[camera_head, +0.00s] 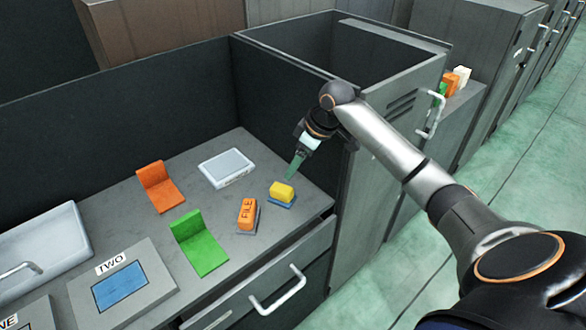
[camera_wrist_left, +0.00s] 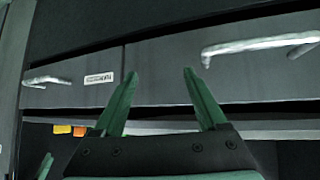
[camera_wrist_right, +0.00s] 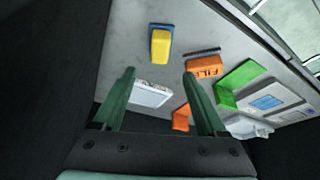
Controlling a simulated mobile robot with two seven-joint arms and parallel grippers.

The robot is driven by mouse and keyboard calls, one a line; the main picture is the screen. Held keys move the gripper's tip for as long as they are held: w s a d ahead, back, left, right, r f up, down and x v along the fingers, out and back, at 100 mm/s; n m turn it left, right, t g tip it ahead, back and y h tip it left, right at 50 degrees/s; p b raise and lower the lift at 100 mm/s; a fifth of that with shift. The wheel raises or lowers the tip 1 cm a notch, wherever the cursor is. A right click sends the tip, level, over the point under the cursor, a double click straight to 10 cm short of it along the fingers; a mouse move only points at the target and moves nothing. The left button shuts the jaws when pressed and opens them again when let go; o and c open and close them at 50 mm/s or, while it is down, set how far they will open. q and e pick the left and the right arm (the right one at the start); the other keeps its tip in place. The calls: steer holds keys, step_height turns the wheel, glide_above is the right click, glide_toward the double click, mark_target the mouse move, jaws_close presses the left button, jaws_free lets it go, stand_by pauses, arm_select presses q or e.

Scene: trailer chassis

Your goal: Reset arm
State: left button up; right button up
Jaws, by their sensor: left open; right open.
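My right gripper (camera_head: 294,166) is above the back right of the worktop (camera_head: 120,200), near the yellow block. In the right wrist view its two green fingers (camera_wrist_right: 160,88) stand apart with nothing between them in grip. A yellow block (camera_head: 282,192) sits on a blue base on the worktop, below and in front of the fingertips. An orange block marked FILE (camera_head: 247,213) stands to its left. My left gripper does not show in the head view. In the left wrist view its green fingers (camera_wrist_left: 158,88) are apart and empty, in front of a drawer front (camera_wrist_left: 150,75).
On the worktop are an orange holder (camera_head: 160,187), a green holder (camera_head: 199,243), a white tray (camera_head: 227,168), a box marked TWO (camera_head: 122,285) and a sink (camera_head: 45,250). A drawer (camera_head: 275,285) below has a handle. Dark panels (camera_head: 280,95) wall the back and right.

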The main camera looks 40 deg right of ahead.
stand_by(0.5)
steer(key=shift+n+g, duration=0.3)
steer(key=s+a+f, duration=0.1)
steer(key=a+f, duration=0.1)
steer(key=s+a+f, duration=0.3)
steer(key=f, duration=0.1)
steer(key=shift+s+a+f, duration=0.2)
steer(key=shift+a+f, duration=0.2)
steer(key=s+a+f, duration=0.6)
steer(key=s+a, duration=0.1)
steer(key=s, duration=0.2)
steer(key=s+a+r+m+h, duration=0.1)
steer(key=s+a+m+h, duration=0.2)
steer(key=s, duration=1.1)
steer(key=w+a+f+t+y, duration=0.1)
steer(key=w+a+f+t, duration=0.1)
steer(key=f, duration=0.3)
steer(key=w+a+f+m+t+y, duration=0.1)
steer(key=w+f+t+y, duration=0.1)
steer(key=f, duration=0.4)
steer(key=shift+a+t, duration=0.4)
steer(key=shift+t, duration=0.4)
steer(key=shift+w, duration=0.1)
